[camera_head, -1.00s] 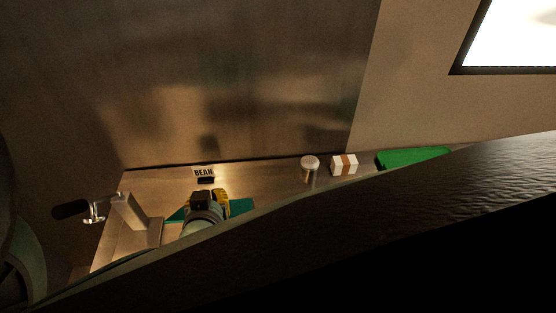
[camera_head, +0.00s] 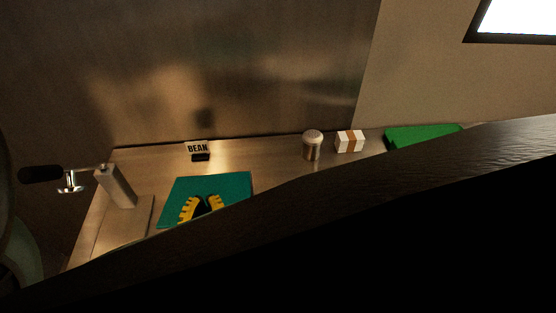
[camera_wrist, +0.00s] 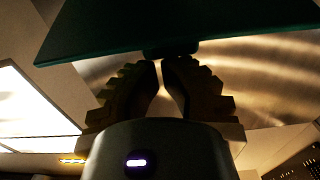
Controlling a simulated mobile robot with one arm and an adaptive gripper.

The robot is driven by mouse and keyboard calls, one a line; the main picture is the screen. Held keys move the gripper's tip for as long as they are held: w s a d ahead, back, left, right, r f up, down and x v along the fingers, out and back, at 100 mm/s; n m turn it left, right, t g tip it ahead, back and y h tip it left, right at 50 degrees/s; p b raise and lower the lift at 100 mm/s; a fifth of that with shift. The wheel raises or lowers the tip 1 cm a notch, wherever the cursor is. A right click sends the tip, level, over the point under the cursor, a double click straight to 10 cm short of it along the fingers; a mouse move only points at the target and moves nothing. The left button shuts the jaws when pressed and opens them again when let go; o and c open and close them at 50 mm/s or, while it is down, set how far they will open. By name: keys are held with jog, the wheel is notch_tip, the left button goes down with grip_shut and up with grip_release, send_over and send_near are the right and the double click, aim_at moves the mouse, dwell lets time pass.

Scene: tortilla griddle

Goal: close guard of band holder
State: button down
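A teal flat panel (camera_head: 222,184), which looks like the guard, is above the steel counter in the head view. It also spans the top of the wrist view (camera_wrist: 200,22), with a dark knob or tab (camera_wrist: 172,48) at its lower edge. I cannot make out the band holder as a separate body. My gripper (camera_head: 203,203) has yellow toothed fingers in front of the panel's lower part. In the wrist view its fingertips (camera_wrist: 160,64) are nearly together, just at the dark knob. I see nothing clearly pinched between them.
A BEAN sign (camera_head: 198,148) stands at the back wall. A shaker (camera_head: 312,145), a banded white box (camera_head: 350,141) and a green item (camera_head: 420,136) stand to the right. A grey post (camera_head: 115,187) with a crank handle stands left. A dark beam hides the foreground.

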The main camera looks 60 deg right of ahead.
jog(key=shift+t+h, duration=0.7)
jog(key=f+b, duration=0.2)
jog(key=b, duration=0.1)
jog(key=s+a+f+b, duration=0.1)
jog(key=f, duration=0.1)
jog(key=shift+a+f+b, duration=0.1)
jog(key=shift+b, duration=0.25)
jog(key=b, duration=0.1)
jog(key=f+t+h+b, duration=0.1)
jog(key=f+b, duration=0.1)
jog(key=b, duration=0.1)
jog(key=shift+s+a+t, duration=0.25)
jog(key=shift+a+t, duration=0.05)
jog(key=shift+a, duration=0.05)
jog(key=shift+r+h, duration=0.25)
jog(key=shift+h, duration=0.05)
notch_tip(320, 180, up, 10)
jog(key=shift+f, duration=0.2)
